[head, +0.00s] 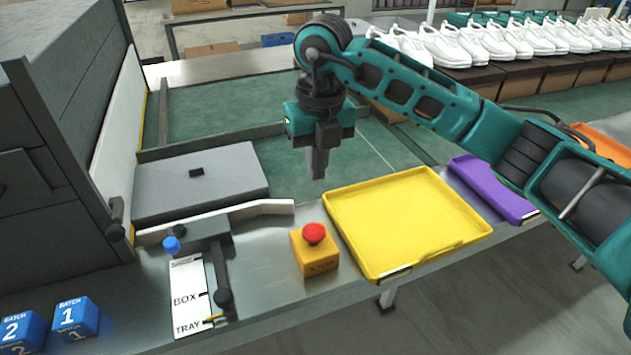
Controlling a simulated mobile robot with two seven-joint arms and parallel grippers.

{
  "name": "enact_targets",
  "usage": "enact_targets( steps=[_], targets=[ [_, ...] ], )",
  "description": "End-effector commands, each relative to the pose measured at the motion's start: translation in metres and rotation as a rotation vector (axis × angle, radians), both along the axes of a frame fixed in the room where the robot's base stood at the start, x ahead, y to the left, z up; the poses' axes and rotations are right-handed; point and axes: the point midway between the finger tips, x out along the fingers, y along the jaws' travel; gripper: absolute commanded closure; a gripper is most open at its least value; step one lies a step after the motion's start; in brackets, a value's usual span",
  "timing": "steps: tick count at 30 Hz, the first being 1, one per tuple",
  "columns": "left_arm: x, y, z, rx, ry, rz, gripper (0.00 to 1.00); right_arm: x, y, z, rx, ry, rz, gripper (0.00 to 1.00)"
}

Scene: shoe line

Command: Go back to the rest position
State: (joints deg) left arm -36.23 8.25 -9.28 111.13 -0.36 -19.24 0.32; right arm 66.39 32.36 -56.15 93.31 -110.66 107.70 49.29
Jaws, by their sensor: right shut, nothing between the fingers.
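My right gripper (318,164) hangs at the end of my teal right arm, which comes in from the right. It points down above the line, behind the red-topped button box and left of the yellow tray. Its fingers are shut with nothing between them, and it touches nothing that I can make out. My left gripper is not in the head view.
An empty yellow tray (405,220) lies on the metal bench, with a purple tray (490,187) beyond it. A button box (315,256), a BOX/TRAY selector plate (188,291) and blue batch cubes (77,317) stand along the front. White shoes (500,42) line the back.

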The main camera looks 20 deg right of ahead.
Motion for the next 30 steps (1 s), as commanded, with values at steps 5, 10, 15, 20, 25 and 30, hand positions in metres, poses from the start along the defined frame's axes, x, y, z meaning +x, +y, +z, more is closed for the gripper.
enact_targets(
  steps=[5,10,15,20,25,30],
  targets=[
    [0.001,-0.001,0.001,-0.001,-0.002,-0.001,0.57,0.0,0.0,0.006,-0.001,0.0,0.001,1.0],
    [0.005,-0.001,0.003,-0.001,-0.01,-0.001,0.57,0.0,0.0,0.006,0.0,0.0,0.001,1.0],
    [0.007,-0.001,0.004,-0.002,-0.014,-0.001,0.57,0.0,0.0,0.006,0.0,0.0,0.001,1.0],
    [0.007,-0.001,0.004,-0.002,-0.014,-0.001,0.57,-0.007,0.014,-0.005,0.062,0.025,0.033,1.0],
    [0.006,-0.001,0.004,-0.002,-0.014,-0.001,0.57,-0.044,0.085,-0.035,0.416,0.133,0.159,1.0],
    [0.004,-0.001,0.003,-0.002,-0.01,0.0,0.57,-0.09,0.164,-0.03,0.956,0.241,0.179,1.0]
  ],
)
